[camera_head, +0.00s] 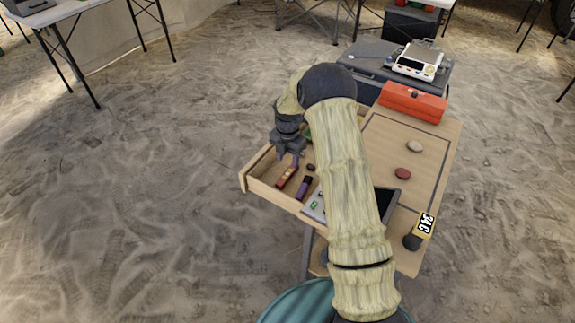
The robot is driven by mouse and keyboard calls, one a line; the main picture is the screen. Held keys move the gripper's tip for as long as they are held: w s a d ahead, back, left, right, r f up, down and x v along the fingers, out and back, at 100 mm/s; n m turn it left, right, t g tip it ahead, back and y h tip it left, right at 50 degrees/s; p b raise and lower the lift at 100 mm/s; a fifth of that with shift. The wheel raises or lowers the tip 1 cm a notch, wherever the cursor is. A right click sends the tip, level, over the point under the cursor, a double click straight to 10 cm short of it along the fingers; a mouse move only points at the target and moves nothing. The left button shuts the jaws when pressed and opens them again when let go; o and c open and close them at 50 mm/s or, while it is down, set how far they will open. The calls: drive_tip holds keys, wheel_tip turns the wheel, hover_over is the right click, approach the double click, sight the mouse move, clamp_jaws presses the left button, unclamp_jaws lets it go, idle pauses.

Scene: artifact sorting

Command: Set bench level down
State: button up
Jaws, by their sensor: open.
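An open wooden drawer (262,192) sticks out on the left side of the small wooden table (441,150). In it lies a small red bar-shaped thing (287,177) with a pale part; it may be the bench level, but it is too small to be sure. I see nothing held between the fingers. My arm hides the middle of the table and part of the drawer.
A dark purple piece (304,187) lies in the drawer. A white scale (418,62) stands on a grey case behind. Sandy floor is clear leftward.

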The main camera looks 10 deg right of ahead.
wheel_tip(320, 180, up, 5)
drive_tip(key=shift+r+p, duration=0.2)
drive_tip(key=shift+p, duration=0.3)
drive_tip(key=s+r+m+t, duration=0.1)
drive_tip(key=s+r+m, duration=0.3)
drive_tip(key=s+m, duration=0.5)
drive_tip(key=s+r+m, duration=0.4)
drive_tip(key=s+m, duration=0.5)
drive_tip(key=s, duration=0.1)
drive_tip(key=s+r+m+t, duration=0.1)
drive_tip(key=s+r+m, duration=0.3)
drive_tip(key=s+m, duration=0.5)
drive_tip(key=shift+s+a+r+t, duration=0.25)
drive_tip(key=shift+s+r+t, duration=0.05)
drive_tip(key=shift+s+r, duration=0.1)
drive_tip(key=shift+c, duration=1)
